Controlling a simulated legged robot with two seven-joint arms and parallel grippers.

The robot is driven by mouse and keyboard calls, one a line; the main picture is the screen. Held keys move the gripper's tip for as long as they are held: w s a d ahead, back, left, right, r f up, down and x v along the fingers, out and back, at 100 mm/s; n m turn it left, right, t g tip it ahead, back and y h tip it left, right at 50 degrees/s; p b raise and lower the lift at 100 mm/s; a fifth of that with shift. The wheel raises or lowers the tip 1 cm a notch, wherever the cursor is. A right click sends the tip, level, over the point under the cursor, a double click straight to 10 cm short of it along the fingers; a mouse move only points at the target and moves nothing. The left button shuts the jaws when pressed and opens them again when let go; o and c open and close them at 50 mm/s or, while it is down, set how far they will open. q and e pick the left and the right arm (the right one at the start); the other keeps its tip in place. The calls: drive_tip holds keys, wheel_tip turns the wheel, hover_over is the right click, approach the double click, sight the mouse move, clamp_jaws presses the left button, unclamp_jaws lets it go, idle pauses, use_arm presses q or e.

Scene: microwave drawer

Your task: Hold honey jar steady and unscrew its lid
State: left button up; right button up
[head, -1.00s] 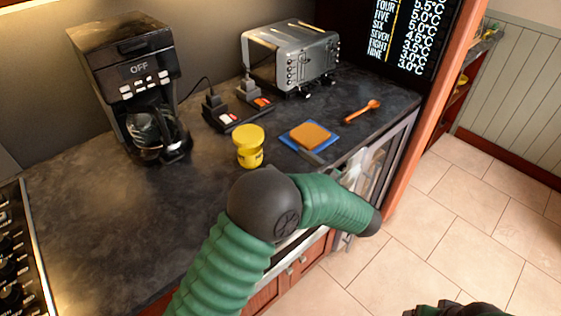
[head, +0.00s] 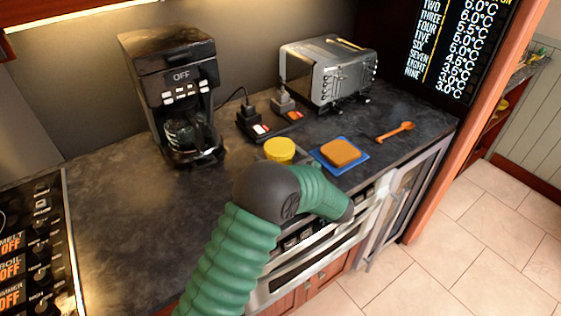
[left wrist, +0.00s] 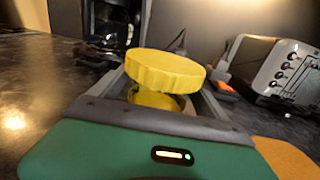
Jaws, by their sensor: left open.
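The honey jar has a bright yellow lid (head: 280,150) and stands on the dark counter; my left arm hides most of its body in the head view. In the left wrist view the ridged yellow lid (left wrist: 165,70) sits on the jar, with a little of the yellow jar body (left wrist: 155,98) below it. My left gripper (left wrist: 165,90) is open, with its grey fingers on either side of the jar below the lid. I cannot tell whether they touch it. My right gripper is not in view.
A coffee maker (head: 172,90) stands behind and left of the jar. A toaster (head: 327,72) stands behind and right. A blue mat with an orange-brown slice (head: 341,152) lies right of the jar. The counter left (head: 125,210) is clear.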

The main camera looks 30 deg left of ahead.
sight(273, 142)
use_arm(q)
drive_tip(key=shift+x, duration=0.85)
drive_tip(key=c, duration=1.7)
drive_tip(key=shift+r, duration=0.1)
drive_tip(key=shift+r, duration=0.7)
drive_tip(key=shift+s+d+r, duration=0.1)
drive_tip(key=shift+r, duration=0.4)
drive_tip(key=shift+s+d+r, duration=0.1)
drive_tip(key=shift+r, duration=0.4)
drive_tip(key=s+d, duration=0.3)
drive_tip(key=s, duration=0.1)
drive_tip(key=s+d+r+b, duration=0.1)
drive_tip(key=s+d, duration=0.2)
drive_tip(key=s, duration=0.1)
drive_tip(key=s+d+b, duration=0.1)
drive_tip(key=s+d, duration=0.2)
drive_tip(key=s, duration=0.1)
drive_tip(key=shift+s+r, duration=0.2)
drive_tip(key=shift+s, duration=0.15)
drive_tip(key=o, duration=1)
clamp_jaws()
